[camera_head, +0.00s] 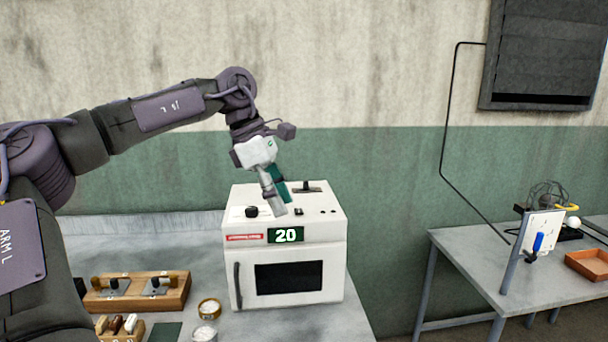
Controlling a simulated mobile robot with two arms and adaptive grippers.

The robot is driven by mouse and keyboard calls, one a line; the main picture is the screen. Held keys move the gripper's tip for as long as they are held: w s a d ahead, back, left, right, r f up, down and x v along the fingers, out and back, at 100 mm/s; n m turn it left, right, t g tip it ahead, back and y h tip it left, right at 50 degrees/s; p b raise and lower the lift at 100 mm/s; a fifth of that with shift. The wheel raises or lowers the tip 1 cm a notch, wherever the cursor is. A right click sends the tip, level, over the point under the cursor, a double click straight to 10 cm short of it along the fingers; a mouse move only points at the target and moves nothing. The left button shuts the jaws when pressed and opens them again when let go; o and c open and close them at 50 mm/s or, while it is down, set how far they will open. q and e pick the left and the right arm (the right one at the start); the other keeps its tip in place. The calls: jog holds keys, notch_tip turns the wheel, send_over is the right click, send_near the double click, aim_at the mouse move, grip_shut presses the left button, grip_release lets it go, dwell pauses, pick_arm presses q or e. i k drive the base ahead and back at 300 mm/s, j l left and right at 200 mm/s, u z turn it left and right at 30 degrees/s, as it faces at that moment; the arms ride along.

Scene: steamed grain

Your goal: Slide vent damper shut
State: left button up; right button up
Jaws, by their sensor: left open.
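A white oven-like box (334,240) stands on the near table, with a green display reading 20 on its front. A small dark slide piece (308,188) sits at the back of its top, and it looks like the vent damper; its exact position along its slot is too small to tell. My left gripper (281,206) points down over the middle of the box top, in front and to the left of the slide piece. It is open and appears empty. Whether its fingertips touch the top cannot be told. My right gripper is out of view.
A dark round knob (251,211) sits on the left of the box top. A wooden block (180,292) and small bowls (209,308) stand left of the box. A second table (465,258) at right holds a blue-handled switch panel (543,228) and an orange tray (585,268).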

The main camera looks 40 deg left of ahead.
aim_at(306, 188)
jog(key=i+j, duration=0.35)
jog(key=j, duration=0.15)
jog(key=i+j, duration=0.3)
jog(key=j, duration=0.2)
jog(key=i+j, duration=0.35)
jog(key=j, duration=0.15)
